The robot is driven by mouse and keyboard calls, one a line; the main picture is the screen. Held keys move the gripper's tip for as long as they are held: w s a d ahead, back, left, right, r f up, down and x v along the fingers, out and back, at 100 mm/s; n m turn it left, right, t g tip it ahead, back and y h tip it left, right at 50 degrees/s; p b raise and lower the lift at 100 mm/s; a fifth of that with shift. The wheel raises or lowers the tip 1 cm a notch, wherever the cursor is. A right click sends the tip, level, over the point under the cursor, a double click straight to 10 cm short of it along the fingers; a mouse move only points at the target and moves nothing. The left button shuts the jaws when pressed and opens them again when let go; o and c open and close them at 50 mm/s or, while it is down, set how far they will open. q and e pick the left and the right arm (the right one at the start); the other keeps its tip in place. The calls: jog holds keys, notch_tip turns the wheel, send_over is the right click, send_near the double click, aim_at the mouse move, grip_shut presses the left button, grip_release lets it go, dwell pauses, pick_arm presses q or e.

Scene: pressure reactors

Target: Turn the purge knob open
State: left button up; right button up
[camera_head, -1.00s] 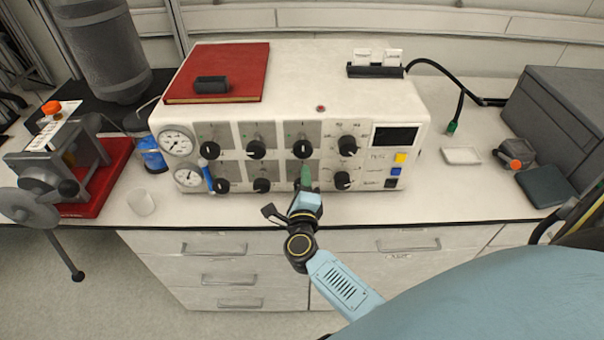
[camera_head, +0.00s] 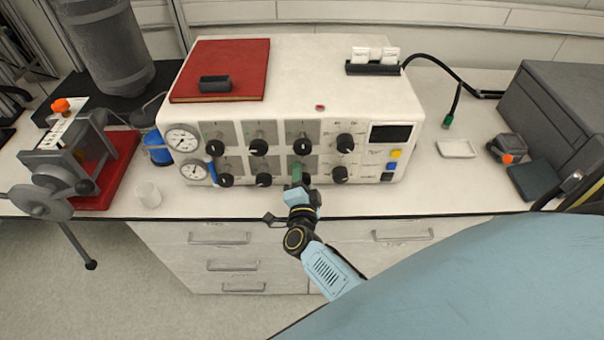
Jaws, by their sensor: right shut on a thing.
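The white control unit (camera_head: 345,100) stands on the bench with two rows of black knobs on its front panel. A green knob handle (camera_head: 297,174) shows in the lower row, below the third upper knob; I take it as the purge knob, though its label is too small to read. My right gripper (camera_head: 297,186) is shut on it, against the panel, and hides its lower part. The fingertips are hard to make out. A blue handle (camera_head: 211,172) sits at the lower left of the panel. My left gripper is not in view.
Black knobs (camera_head: 340,174) flank the gripper closely. Gauges (camera_head: 182,139) are on the panel's left. A white cup (camera_head: 148,195) and a clamp device on a red base (camera_head: 117,165) stand left. A white tray (camera_head: 457,148) lies right. Bench in front of the unit is mostly clear.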

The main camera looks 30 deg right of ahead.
jog(key=shift+n, duration=0.3)
jog(key=o, duration=1)
jog(key=shift+c, duration=0.2)
jog(key=v, duration=1.3)
jog(key=shift+s+b, duration=0.2)
jog(key=shift+b, duration=0.1)
jog(key=shift+a+f, duration=0.1)
